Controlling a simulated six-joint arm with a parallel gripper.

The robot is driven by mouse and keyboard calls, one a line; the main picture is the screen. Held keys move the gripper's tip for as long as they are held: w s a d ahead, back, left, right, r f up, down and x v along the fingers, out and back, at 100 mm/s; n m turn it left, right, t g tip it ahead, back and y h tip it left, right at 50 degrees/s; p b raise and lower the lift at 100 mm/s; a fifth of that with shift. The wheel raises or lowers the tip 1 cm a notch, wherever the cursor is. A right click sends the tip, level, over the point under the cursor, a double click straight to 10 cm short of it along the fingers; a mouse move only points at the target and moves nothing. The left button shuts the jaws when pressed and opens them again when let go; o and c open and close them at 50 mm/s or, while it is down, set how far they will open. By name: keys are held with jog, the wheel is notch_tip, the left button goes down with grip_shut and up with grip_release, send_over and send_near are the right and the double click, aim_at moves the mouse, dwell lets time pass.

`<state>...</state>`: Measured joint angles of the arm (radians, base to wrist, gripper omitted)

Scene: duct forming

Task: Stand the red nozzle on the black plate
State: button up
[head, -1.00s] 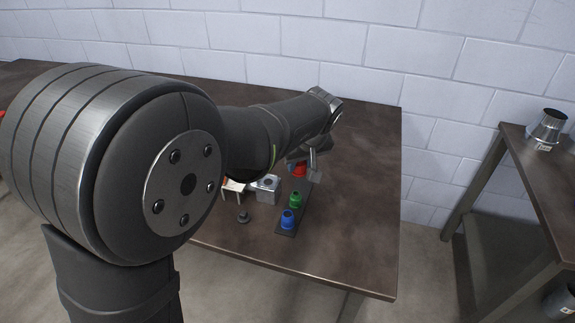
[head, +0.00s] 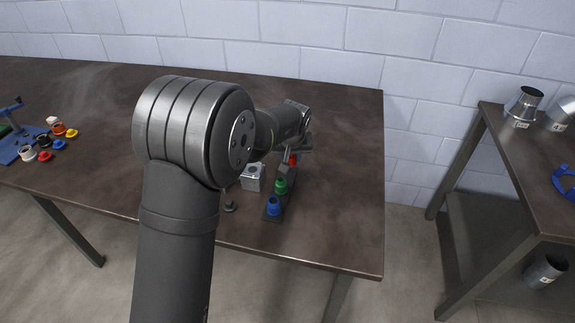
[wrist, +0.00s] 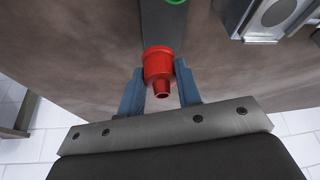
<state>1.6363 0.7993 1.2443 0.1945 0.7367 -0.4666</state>
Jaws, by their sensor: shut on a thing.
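The red nozzle (wrist: 160,70) is between the two blue fingers of my gripper (wrist: 160,92) in the wrist view, its narrow end toward the camera. My gripper is shut on it. The nozzle is over the end of the black plate (wrist: 163,25); I cannot tell whether it touches the plate. In the head view the red nozzle (head: 292,160) shows at the far end of the black plate (head: 271,217), partly hidden by my gripper. The green nozzle (head: 280,186) and the blue nozzle (head: 273,205) stand upright on the plate, nearer the camera.
A grey metal block (head: 252,178) is left of the plate, with a small dark knob (head: 229,206) in front. Several coloured parts (head: 50,140) and a blue stand (head: 22,147) are at the far left. The table right of the plate is clear.

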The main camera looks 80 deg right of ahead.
aim_at(288, 174)
jog(key=shift+w+d+f, duration=0.35)
jog(key=shift+w+f, duration=0.1)
jog(key=shift+w, duration=0.15)
jog(key=shift+f, duration=1.95)
jog(key=shift+f, duration=0.1)
jog(key=o, duration=0.9)
jog(key=shift+o, duration=0.2)
jog(key=shift+a+r, duration=0.1)
jog(key=shift+r, duration=0.3)
jog(key=v, duration=1.1)
jog(key=shift+a, duration=0.2)
